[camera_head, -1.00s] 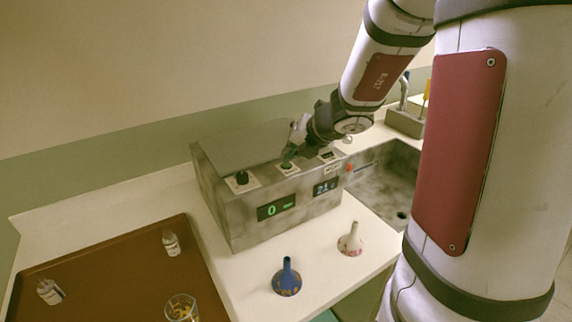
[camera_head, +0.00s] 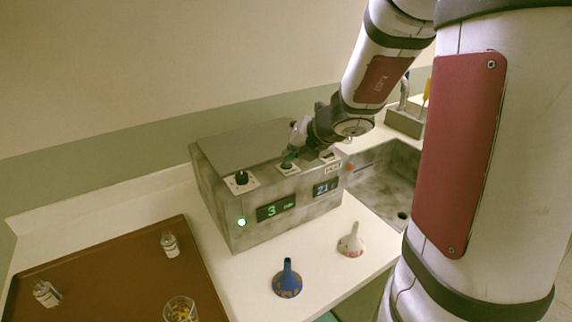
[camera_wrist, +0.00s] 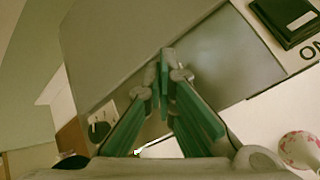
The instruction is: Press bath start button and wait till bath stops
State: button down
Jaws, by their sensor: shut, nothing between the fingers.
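The bath (camera_head: 235,215) is a grey metal box on the white counter. Its left display (camera_head: 276,207) reads 3 in green, and a round green lamp (camera_head: 241,222) glows on its front. A green button (camera_head: 287,165) sits on a white plate on the top ledge. My gripper (camera_head: 289,158) is shut and empty, its tips at or just above that button; I cannot tell if they touch. In the wrist view my gripper's green-padded fingers (camera_wrist: 165,62) are closed together and hide the button beneath.
A black knob (camera_head: 242,177) is left of the button and a switch (camera_head: 327,157) is right. Blue (camera_head: 287,280) and white (camera_head: 351,240) funnels stand in front. A brown tray (camera_head: 110,262) holds small bottles and a glass (camera_head: 180,309). A sink (camera_head: 385,180) lies right.

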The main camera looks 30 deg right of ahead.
jog(key=shift+r, duration=0.1)
jog(key=shift+r+p, duration=0.7)
jog(key=shift+p, duration=0.15)
notch_tip(320, 180, up, 5)
jog(key=p, duration=0.5)
jog(key=shift+s+f, duration=0.1)
jog(key=shift+f, duration=0.05)
jog(key=shift+r, duration=0.2)
dwell(0.7)
